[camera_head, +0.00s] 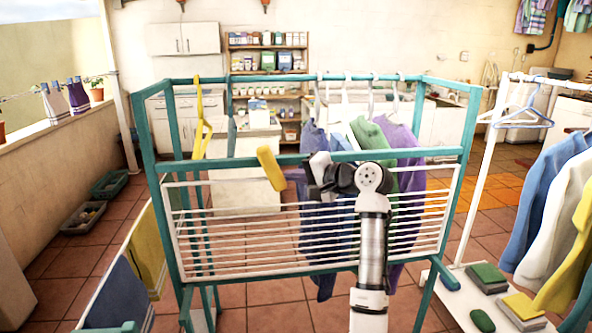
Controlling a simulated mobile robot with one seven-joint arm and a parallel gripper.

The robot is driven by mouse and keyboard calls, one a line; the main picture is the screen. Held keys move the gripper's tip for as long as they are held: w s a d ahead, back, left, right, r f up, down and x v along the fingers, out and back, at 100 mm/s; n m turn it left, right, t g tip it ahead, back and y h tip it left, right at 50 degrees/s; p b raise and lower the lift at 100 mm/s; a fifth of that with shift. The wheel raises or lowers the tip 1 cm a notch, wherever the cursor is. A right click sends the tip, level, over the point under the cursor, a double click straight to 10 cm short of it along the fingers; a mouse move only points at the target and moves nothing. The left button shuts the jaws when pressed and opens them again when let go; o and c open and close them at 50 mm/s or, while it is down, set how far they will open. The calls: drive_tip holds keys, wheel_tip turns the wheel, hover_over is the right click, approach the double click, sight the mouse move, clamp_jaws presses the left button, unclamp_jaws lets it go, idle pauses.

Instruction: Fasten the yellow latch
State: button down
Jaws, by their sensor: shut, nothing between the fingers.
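The yellow latch (270,168) is a short block at the upper rail of the white-barred rack panel (230,242), left of the panel's middle. It stands tilted, its top leaning left, and crosses in front of the teal rail (222,163). My gripper (305,187) is just right of the latch, in front of the rail, pointing left. It is shut and empty. A small gap seems to show between it and the latch. My gripper and arm hide part of the panel and the rail's middle.
The teal frame (473,130) surrounds the panel. Shirts (400,150) hang behind it, and a yellow hanger (200,130) hangs at left. A white rack (486,190) with clothes and folded cloths (487,277) stands at right. Open tiled floor shows at left.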

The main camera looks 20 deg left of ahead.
drive_tip(key=shift+s+a+f+m+y+b, duration=0.2)
drive_tip(key=shift+f+m+y, duration=0.3)
drive_tip(key=shift+m+y, duration=0.2)
drive_tip(key=shift+s+a+f+m+y+b, duration=0.1)
drive_tip(key=shift+a+f+m+y+b, duration=0.05)
drive_tip(key=shift+f+m+y, duration=0.4)
drive_tip(key=shift+r+y, duration=0.1)
drive_tip(key=shift+y, duration=0.15)
